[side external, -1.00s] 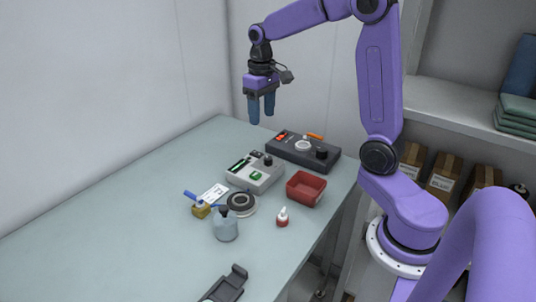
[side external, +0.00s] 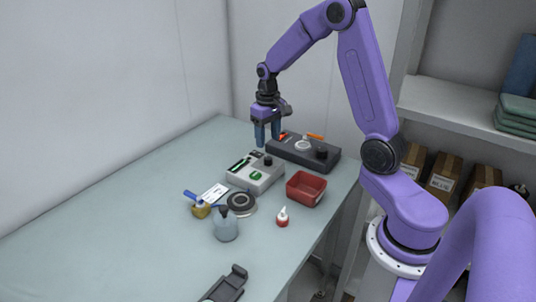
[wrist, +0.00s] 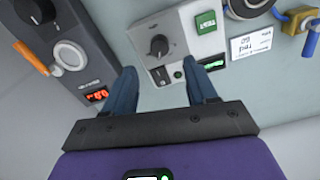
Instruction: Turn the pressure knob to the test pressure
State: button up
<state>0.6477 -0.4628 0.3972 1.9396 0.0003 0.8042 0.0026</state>
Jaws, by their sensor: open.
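The light grey tester box (side external: 249,179) stands on the bench, with a black pointer knob (side external: 268,161) at its far corner. In the wrist view this knob (wrist: 159,46) lies just beyond the gap between my fingertips. My gripper (side external: 268,143) is open and empty, pointing down above the back of the tester box. Its two blue fingers (wrist: 162,67) are apart and do not touch the knob.
A dark box (side external: 288,151) with a white dial (side external: 303,145), a black knob (side external: 322,153) and an orange lever (side external: 315,136) stands close behind. The bench's left is clear.

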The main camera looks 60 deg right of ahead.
aim_at(268, 157)
notch_tip(268, 157, down, 7)
jog(key=shift+r, duration=0.1)
jog(key=shift+c, duration=0.3)
jog(key=c, duration=1)
